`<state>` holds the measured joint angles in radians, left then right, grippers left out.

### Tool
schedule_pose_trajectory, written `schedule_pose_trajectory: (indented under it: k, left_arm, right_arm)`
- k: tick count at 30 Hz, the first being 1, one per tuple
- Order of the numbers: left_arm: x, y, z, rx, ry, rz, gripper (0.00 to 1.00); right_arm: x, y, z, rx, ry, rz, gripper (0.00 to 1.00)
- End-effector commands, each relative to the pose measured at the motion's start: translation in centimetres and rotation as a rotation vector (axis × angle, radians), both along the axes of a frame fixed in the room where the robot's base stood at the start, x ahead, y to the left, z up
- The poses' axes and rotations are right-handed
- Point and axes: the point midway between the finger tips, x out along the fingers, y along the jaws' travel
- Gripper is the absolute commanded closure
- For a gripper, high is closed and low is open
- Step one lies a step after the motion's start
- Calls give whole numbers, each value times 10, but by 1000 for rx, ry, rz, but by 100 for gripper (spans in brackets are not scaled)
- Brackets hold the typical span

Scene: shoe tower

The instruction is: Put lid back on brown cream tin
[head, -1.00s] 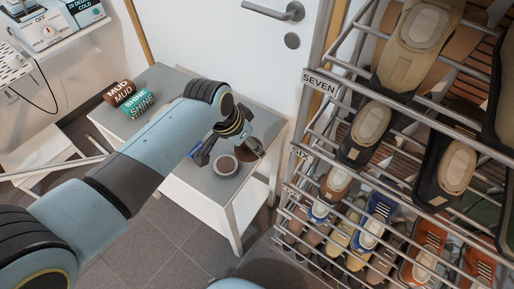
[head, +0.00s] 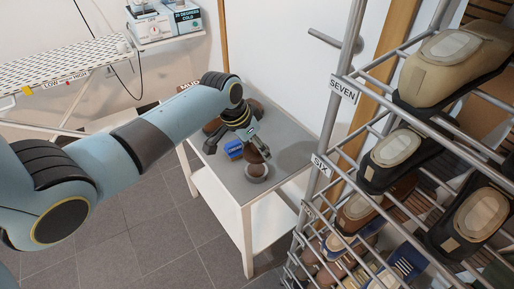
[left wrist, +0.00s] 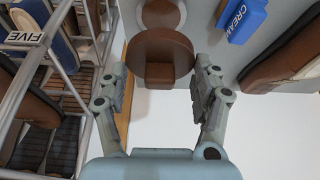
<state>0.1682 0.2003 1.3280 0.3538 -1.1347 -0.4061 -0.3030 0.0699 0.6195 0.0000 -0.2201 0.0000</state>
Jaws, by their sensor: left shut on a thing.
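The brown cream tin (head: 257,178) stands open on the grey table top; it has a pale rim and brown cream inside. My left gripper (head: 252,141) is shut on the round brown lid (head: 259,151) and holds it tilted, just behind and above the tin in the head view. In the left wrist view the lid (left wrist: 160,48) sits between the fingertips (left wrist: 158,78) and hides part of the tin (left wrist: 163,14) beyond it. I cannot tell whether lid and tin touch. My right gripper is in neither view.
A blue cream box (head: 233,150) lies left of the tin, with brown items behind it. The metal shoe rack (head: 328,150) stands close to the table's right side. Some bare table (head: 240,185) shows in front.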

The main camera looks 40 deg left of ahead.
Motion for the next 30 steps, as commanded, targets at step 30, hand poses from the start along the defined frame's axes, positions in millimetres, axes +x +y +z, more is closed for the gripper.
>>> schedule_pose_trajectory:
  k: [30]
  left_arm:
    - [0, 0, -57, 0, 0, 0, 52]
  right_arm:
    - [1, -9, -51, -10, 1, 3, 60]
